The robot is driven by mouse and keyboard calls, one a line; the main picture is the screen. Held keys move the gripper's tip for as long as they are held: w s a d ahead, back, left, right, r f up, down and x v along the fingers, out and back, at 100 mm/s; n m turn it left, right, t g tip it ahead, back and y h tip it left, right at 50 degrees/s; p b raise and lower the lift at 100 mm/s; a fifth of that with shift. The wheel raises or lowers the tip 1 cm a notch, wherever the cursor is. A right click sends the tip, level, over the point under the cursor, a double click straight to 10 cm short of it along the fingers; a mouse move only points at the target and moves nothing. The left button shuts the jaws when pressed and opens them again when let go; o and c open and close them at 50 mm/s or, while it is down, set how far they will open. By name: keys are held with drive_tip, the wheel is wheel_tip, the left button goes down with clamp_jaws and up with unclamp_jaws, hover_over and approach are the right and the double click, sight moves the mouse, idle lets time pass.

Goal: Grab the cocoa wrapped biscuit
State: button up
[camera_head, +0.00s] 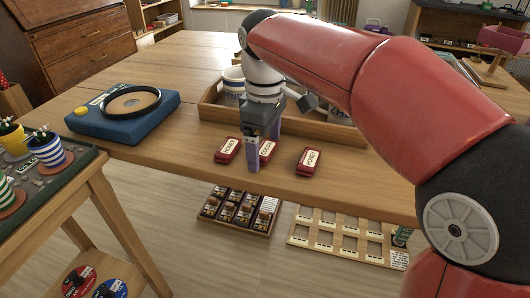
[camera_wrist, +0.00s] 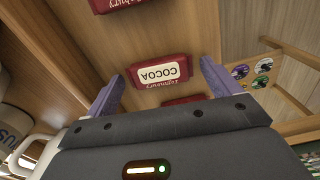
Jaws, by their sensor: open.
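The cocoa wrapped biscuit (camera_head: 267,149) is a small red packet with a white label, lying on the wooden table between two similar red packets. In the wrist view the cocoa biscuit (camera_wrist: 161,74) shows its COCOA label upside down. My gripper (camera_head: 264,154) points down at it, with one purple finger partly hiding the packet in the head view. In the wrist view my gripper (camera_wrist: 162,74) is open, with the packet appearing between its two fingertips. I cannot tell whether the fingers touch it.
Red packets lie to the left (camera_head: 227,150) and right (camera_head: 309,161). A wooden tray (camera_head: 210,105) with mugs stands just behind my gripper. A blue box with a dark ring (camera_head: 124,121) is at left. Racks sit below the table's front edge.

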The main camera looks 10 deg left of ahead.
drive_tip(key=c, duration=1.1)
drive_tip(key=shift+o, duration=0.2)
drive_tip(key=shift+r, duration=0.1)
